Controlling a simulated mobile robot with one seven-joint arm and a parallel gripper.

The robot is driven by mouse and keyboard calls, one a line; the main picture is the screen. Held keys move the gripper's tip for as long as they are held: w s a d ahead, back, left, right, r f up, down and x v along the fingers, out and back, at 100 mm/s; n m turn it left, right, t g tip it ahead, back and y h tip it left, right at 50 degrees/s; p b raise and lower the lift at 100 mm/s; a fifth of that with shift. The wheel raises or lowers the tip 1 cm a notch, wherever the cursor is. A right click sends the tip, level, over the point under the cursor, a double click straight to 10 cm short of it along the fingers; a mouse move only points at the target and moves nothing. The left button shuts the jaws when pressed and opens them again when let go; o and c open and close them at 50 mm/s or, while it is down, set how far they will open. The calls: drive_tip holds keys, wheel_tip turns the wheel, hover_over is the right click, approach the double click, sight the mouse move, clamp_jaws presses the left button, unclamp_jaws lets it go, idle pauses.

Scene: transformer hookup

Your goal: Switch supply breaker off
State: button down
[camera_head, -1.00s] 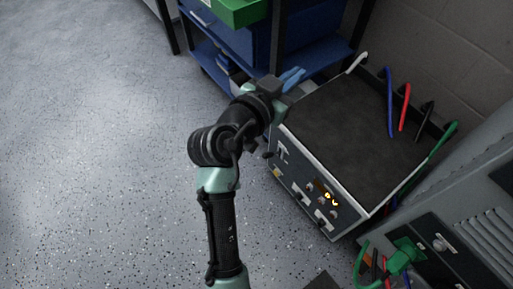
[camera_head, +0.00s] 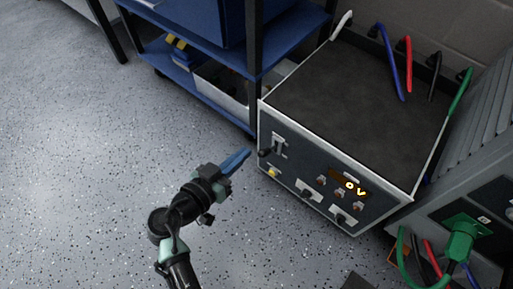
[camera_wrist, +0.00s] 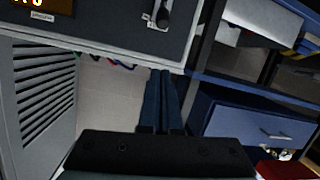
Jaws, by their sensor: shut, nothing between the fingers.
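The grey supply box (camera_head: 330,180) has a front panel with a lit display (camera_head: 352,187) reading 0 V. A lever switch, likely the supply breaker (camera_head: 279,145), sits at the panel's upper left, with a white plate and a dark handle. It also shows at the top of the inverted wrist view (camera_wrist: 161,16). I cannot tell its position for sure. My gripper (camera_head: 244,154) has blue fingers, shut and empty. It is in front of and left of the panel, apart from the lever. In the wrist view its fingers (camera_wrist: 160,75) point toward the panel's edge.
A blue shelf cart (camera_head: 190,75) stands behind and left of the box. Coloured cables (camera_head: 408,65) hang behind the box. A grey cabinet with a green plug (camera_head: 463,238) is at the right. The floor on the left is clear.

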sight(261, 151)
drive_tip(key=b+x, duration=0.2)
drive_tip(key=x, duration=0.3)
drive_tip(key=b+x, duration=0.2)
drive_tip(key=x, duration=0.2)
drive_tip(key=shift+w+d+f+b, duration=0.25)
drive_tip(key=shift+f+b, duration=0.05)
drive_tip(key=shift+b, duration=0.05)
drive_tip(key=shift+s+a+f+b, duration=0.1)
drive_tip(key=shift+s+f+b, duration=0.2)
drive_tip(key=shift+f, duration=0.25)
drive_tip(key=shift+s+a+f+b, duration=0.1)
drive_tip(key=shift+s+f+b, duration=0.2)
drive_tip(key=shift+f, duration=0.2)
drive_tip(key=shift+s+a+f+b, duration=0.15)
drive_tip(key=shift+s+f+b, duration=0.2)
drive_tip(key=shift+s+f, duration=0.1)
